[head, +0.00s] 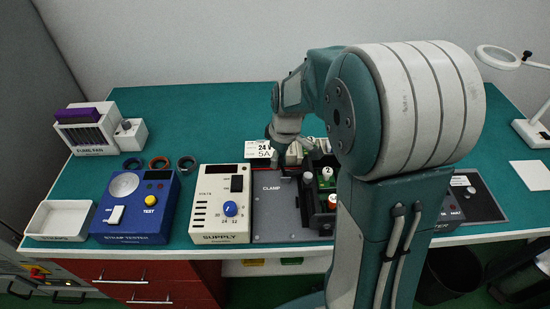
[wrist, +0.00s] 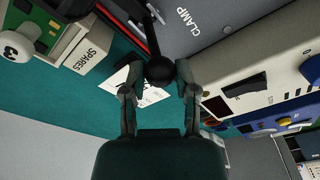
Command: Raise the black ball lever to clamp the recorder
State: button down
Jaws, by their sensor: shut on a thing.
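The black ball lever shows in the wrist view, with its dark ball (wrist: 160,70) between my fingertips and its thin rod running up toward the grey clamp plate (wrist: 205,35). My gripper (wrist: 160,80) is shut on the ball. In the head view my gripper (head: 290,157) is at the back edge of the clamp plate (head: 276,205), and the lever is hidden there. A black fixture (head: 318,225) stands on the right of the plate, partly behind my arm. I cannot tell which part is the recorder.
The cream supply box (head: 221,205) stands directly left of the clamp plate, with the blue strap tester (head: 135,207) farther left. A white card (head: 262,149) marked 24 V 5A is behind the plate. A spares box (wrist: 88,57) is near my gripper.

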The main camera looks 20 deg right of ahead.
jog(key=shift+s+d+t+y, duration=0.25)
jog(key=shift+d+y, duration=0.35)
jog(key=shift+y, duration=0.25)
jog(key=shift+s+d+t+y, duration=0.25)
jog(key=shift+d+y, duration=0.3)
jog(key=shift+y, duration=0.3)
jog(key=shift+c, duration=1.9)
grip_release()
jog(key=shift+w+d+r, duration=0.1)
jog(key=shift+r, duration=0.05)
jog(key=v, duration=1.1)
jog(key=shift+d+r, duration=0.15)
jog(key=shift+r, duration=0.15)
